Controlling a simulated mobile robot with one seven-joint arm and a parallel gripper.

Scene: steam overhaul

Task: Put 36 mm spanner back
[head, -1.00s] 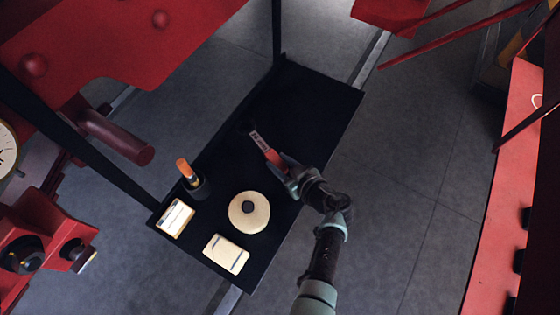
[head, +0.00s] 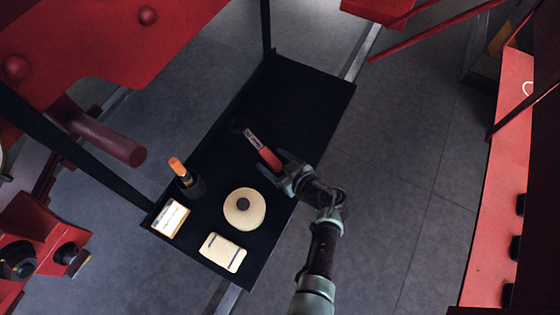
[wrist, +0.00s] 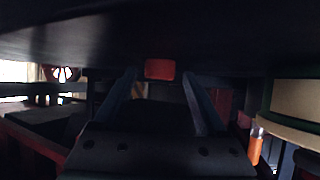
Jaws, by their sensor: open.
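The spanner (head: 264,151) lies on a black tray-like table (head: 305,95) in the head view. It has a red handle, a pale marked strip and a dark head that blends into the black surface. My gripper (head: 281,165) is at the near end of the red handle, low over the table's right edge. In the wrist view, my gripper's two fingers (wrist: 161,95) stand apart, with the red handle end (wrist: 160,69) showing between and beyond their tips. I cannot tell whether the fingers touch it.
A round cream disc (head: 244,222), a pale card (head: 222,252), a framed label (head: 170,218) and a dark cup (head: 191,187) with an orange-handled tool crowd the table's near end. Its far end is bare.

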